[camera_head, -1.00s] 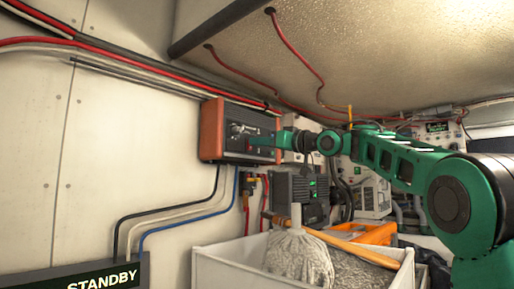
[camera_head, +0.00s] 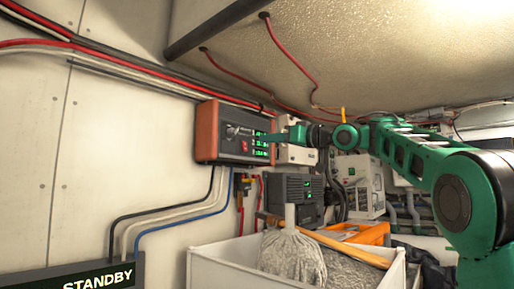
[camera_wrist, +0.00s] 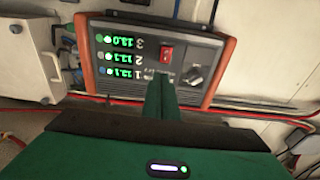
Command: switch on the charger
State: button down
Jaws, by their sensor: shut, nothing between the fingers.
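The charger (camera_head: 222,143) is a dark-faced box with orange-red ends, fixed high on the wall. In the wrist view the charger (camera_wrist: 112,82) appears upside down. It has a red rocker switch (camera_wrist: 166,53), a dark knob (camera_wrist: 193,76) and three green-lit readouts (camera_wrist: 125,57). The red switch also shows in the head view (camera_head: 245,146). My gripper (camera_head: 266,138) is shut and empty, in front of the charger's right part. In the wrist view my gripper's green fingertips (camera_wrist: 163,78) overlap the face just below the switch; I cannot tell whether they touch it.
A white box (camera_head: 297,153) is mounted right of the charger. Below are a dark unit with green lights (camera_head: 293,189) and a white bin (camera_head: 225,265) holding a mop head (camera_head: 292,255). Cables run along the wall.

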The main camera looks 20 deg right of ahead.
jog(key=v, duration=0.7)
jog(key=shift+s+r, duration=0.4)
jog(key=shift+r, duration=0.45)
